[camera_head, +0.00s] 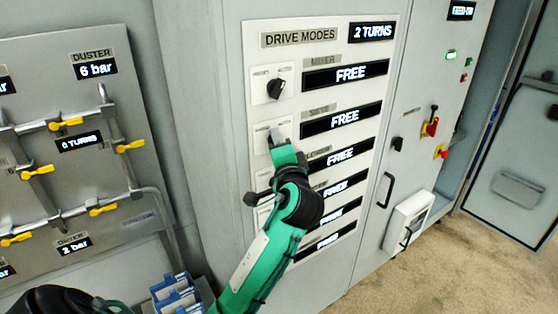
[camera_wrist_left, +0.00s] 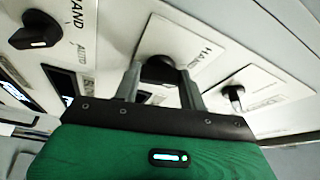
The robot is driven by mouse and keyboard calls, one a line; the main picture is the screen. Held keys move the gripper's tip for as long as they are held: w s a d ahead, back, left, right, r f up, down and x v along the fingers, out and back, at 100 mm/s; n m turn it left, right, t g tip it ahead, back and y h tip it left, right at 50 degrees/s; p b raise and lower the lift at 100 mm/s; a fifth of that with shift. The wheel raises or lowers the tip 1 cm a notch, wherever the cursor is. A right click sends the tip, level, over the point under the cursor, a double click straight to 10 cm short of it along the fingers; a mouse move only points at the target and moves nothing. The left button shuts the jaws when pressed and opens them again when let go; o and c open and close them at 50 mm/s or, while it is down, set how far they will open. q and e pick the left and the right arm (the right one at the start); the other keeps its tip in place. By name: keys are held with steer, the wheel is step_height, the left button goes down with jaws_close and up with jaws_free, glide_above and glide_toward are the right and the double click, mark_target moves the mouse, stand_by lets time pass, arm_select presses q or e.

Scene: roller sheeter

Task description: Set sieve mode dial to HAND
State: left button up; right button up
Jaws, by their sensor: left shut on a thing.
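The DRIVE MODES panel (camera_head: 330,35) stands ahead of me with a column of dials and displays. The sieve row is second from the top, and its display (camera_head: 344,117) reads FREE. My left gripper (camera_head: 276,136) is at the sieve dial. In the left wrist view the two fingers of the gripper (camera_wrist_left: 160,82) are shut on the black dial knob (camera_wrist_left: 160,68), one on each side. A HAND label shows on that dial's plate. The knob is mostly hidden in the head view, and its exact pointing is hard to tell. My right gripper is not in view.
The mixer dial (camera_head: 275,88) sits just above, with its display (camera_head: 346,75) reading FREE. Lower dials are partly hidden by my arm. A pipe panel with yellow valves (camera_head: 66,124) stands at left. A door handle (camera_head: 387,190) and white box (camera_head: 408,224) are at right.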

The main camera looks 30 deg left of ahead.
arm_select(q)
steer(key=shift+f+n+y+b, duration=0.2)
steer(key=shift+n+y+b, duration=0.4)
steer(key=shift+n+b, duration=1.4)
steer(key=o, duration=1)
steer(key=shift+c, duration=0.2)
steer(key=shift+w, duration=0.1)
